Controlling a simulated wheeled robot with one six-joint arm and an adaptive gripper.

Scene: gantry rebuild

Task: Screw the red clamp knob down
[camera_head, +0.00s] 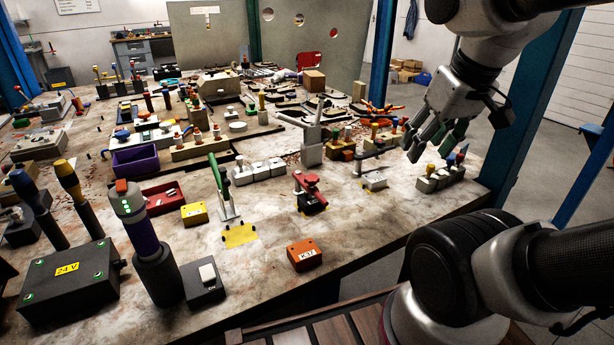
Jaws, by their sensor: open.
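A red clamp-like fixture (308,184) with a dark base stands on the workbench (345,235), near the middle front. Its red top part seems to be the clamp knob, but it is too small to tell how far down it sits. My gripper (430,145) is at the upper right, above the bench's right side. Its fingers are spread and nothing shows between them. It is well to the right of the red fixture and apart from it.
A row of small grey blocks with coloured knobs (437,181) stands below my gripper. A green-handled clamp (222,188) stands left of the red fixture. An orange box (304,254) lies in front. A blue post (520,110) rises at right. The right front bench surface is clear.

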